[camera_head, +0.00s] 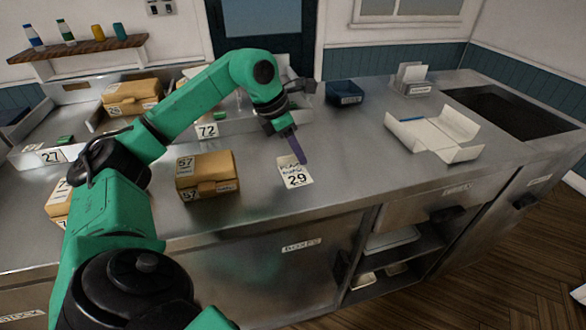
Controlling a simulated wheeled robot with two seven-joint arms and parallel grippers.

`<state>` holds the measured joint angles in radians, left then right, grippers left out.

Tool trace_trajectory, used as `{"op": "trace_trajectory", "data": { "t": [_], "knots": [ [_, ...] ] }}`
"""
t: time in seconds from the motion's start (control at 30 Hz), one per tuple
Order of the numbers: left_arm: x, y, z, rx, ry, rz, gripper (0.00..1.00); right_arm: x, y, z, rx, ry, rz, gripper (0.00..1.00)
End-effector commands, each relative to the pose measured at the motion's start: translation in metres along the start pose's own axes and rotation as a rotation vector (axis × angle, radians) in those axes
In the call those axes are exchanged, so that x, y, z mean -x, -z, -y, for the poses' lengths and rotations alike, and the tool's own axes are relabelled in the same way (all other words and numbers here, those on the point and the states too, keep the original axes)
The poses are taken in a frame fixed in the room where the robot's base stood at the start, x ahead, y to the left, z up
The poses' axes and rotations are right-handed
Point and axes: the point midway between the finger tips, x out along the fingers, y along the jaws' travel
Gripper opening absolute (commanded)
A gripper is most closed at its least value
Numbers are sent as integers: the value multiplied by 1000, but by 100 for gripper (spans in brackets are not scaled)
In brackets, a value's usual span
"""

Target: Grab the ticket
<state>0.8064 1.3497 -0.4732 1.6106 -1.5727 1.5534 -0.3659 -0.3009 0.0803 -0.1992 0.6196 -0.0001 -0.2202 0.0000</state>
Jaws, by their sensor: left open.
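The ticket (295,176) is a small white paper marked 29, with handwriting above the number. It lies flat on the steel counter, right of the middle box. My left gripper (299,151) reaches down from above, and its purple finger ends just over the ticket's top edge, hiding a little of it. It is open and does not hold the ticket; whether the tip touches the paper I cannot tell. My right gripper is not in view.
A cardboard box (207,177) marked 57 stands left of the ticket. A tray (207,130) marked 72 is behind it. A dark blue bin (345,93) stands at the back, and an unfolded white carton (436,137) lies to the right. The counter between is clear.

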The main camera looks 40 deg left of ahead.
Motion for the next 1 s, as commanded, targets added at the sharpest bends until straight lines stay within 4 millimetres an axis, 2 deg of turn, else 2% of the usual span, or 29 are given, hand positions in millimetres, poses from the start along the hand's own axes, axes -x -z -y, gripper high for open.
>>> {"op": "trace_trajectory", "data": {
  "t": [0.1,0.13,0.2,0.23,0.57,0.73,0.87,1.0],
  "knots": [
    [0,0,0,0,0,1,41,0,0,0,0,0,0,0],
    [0,0,0,0,0,1,33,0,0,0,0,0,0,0],
    [0,0,0,0,0,1,6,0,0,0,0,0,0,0],
    [0,0,0,0,0,1,0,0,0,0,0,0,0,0],
    [1,0,0,-1,0,1,0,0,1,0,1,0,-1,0],
    [11,-6,0,-2,0,5,0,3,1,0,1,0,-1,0],
    [36,-16,0,-2,0,8,0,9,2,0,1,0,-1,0],
    [85,-38,1,-4,0,13,0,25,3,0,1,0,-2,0]
  ]
}}
